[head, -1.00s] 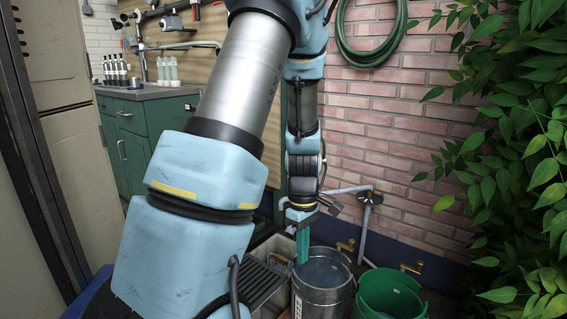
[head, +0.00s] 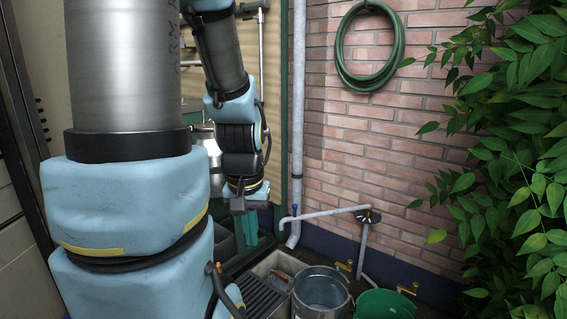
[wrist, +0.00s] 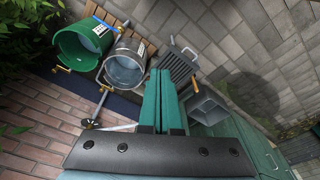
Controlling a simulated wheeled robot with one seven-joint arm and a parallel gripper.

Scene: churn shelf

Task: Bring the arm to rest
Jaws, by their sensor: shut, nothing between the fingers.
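My gripper (head: 246,230) hangs from my arm with its teal fingers pointing down, left of the drainpipe in the head view. In the wrist view my gripper's two teal fingers (wrist: 166,98) lie side by side, shut, with nothing between them. My arm's large blue and silver links fill the left of the head view and hide much behind them.
A metal bucket (head: 322,291) and a green bucket (head: 384,304) stand at the brick wall (head: 340,165), below a grey pipe with a tap. A grated basin (head: 262,297) is left of them. A hose (head: 345,60) hangs above. Leafy branches (head: 520,170) crowd the right.

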